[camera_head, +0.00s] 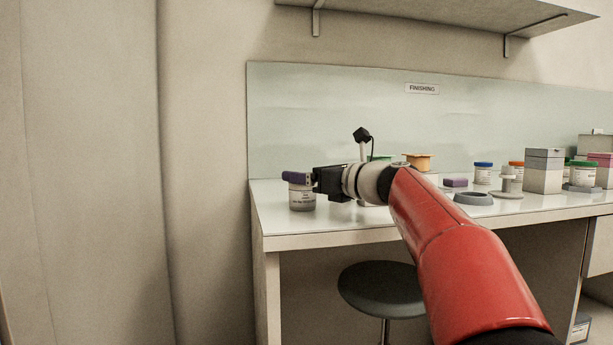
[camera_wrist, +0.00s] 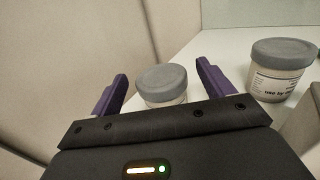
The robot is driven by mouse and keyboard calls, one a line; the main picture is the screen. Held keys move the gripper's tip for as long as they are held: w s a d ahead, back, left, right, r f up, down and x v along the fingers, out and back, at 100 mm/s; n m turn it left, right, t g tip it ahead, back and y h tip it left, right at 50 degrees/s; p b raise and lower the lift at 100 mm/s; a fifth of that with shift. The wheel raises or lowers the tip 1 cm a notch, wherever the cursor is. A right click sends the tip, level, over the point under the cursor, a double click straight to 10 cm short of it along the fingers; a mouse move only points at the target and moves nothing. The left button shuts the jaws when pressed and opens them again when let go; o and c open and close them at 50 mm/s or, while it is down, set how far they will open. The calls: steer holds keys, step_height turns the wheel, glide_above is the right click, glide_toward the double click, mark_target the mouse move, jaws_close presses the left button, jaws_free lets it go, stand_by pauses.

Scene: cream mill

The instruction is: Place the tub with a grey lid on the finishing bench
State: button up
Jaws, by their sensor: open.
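In the wrist view the tub's grey lid (camera_wrist: 162,76) lies between the two spread fingers, with a gap seen on both sides. A second grey-lidded tub with a printed label (camera_wrist: 275,82) stands to the right on the bench in the wrist view. My wrist and arm hide part of the bench in the head view.
Blue-lidded (camera_head: 483,173) and orange-lidded tubs, grey boxes (camera_head: 543,171) and a grey ring (camera_head: 473,198) stand along the bench to the right. An orange item (camera_head: 418,161) is behind my arm. A round stool (camera_head: 382,289) is below the front edge. A shelf (camera_head: 430,14) hangs above.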

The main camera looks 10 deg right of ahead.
steer(key=v, duration=1.1)
